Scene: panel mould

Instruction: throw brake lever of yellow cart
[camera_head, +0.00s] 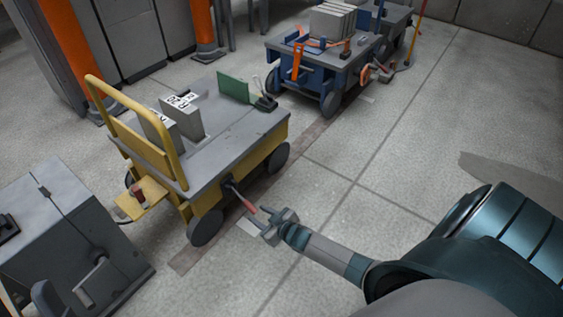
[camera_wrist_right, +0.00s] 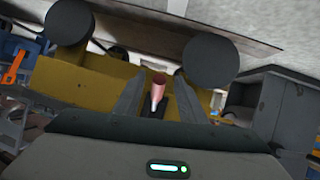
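The yellow cart (camera_head: 190,150) stands left of centre in the head view, with a grey deck and a yellow push bar. Its brake lever (camera_head: 243,202), a red handle on a dark mount, sticks out from the near side between the wheels. My right gripper (camera_head: 266,226) is at the handle's outer end. In the right wrist view the pink-red handle (camera_wrist_right: 157,92) lies between my two spread fingers (camera_wrist_right: 158,100), with gaps on both sides. Contact with the handle does not show. My left gripper is out of view.
A blue cart (camera_head: 325,65) with grey blocks stands behind, at the top. A grey cabinet (camera_head: 70,235) is at the lower left. Grey blocks (camera_head: 180,118) and a green panel (camera_head: 233,86) are on the yellow cart's deck. The floor right of the cart is clear.

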